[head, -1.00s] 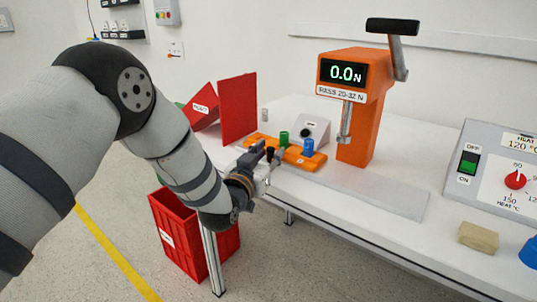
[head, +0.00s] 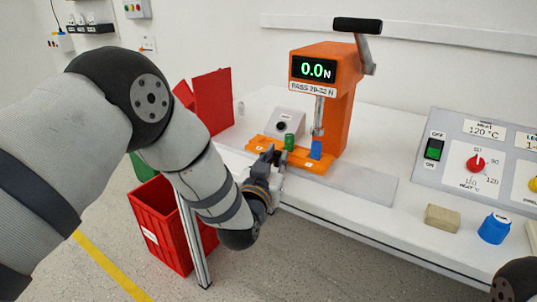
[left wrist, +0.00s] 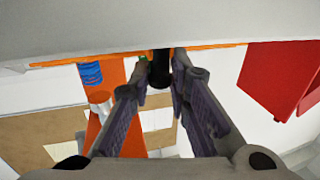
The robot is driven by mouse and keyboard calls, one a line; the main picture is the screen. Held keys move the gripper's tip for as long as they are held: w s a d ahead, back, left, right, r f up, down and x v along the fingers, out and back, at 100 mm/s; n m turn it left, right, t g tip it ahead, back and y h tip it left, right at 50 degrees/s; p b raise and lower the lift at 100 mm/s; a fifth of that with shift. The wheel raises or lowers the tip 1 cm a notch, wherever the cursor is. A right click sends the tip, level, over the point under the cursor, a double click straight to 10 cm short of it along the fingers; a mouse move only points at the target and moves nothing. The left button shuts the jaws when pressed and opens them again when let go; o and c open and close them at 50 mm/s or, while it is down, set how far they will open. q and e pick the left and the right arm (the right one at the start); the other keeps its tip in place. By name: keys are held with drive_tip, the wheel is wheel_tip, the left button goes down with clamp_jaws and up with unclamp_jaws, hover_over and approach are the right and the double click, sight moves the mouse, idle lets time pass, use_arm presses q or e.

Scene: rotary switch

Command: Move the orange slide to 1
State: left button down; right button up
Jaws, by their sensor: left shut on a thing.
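The orange slide (head: 319,168) lies on the light grey plate at the foot of the orange press (head: 343,100). A green cylinder (head: 289,142) and a blue cylinder (head: 315,150) stand on it; the blue one is below the press plunger (head: 318,118). Small labels on the slide are too small to read. My left gripper (head: 274,158) is at the slide's front edge, its fingers shut on a black handle (left wrist: 160,66), which shows between the fingertips in the left wrist view. The blue cylinder also shows there (left wrist: 91,74).
The press display reads 0.0 N. A small grey box with a black knob (head: 285,123) stands behind the slide. A red panel (head: 213,100) is at the left. A control panel (head: 465,158), tan block (head: 442,217) and blue knob (head: 494,228) are at the right.

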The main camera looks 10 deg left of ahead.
use_arm(q)
drive_tip(key=c, duration=1.5)
unclamp_jaws()
drive_tip(key=s, duration=0.8)
drive_tip(key=s+a, duration=0.1)
drive_tip(key=s, duration=0.3)
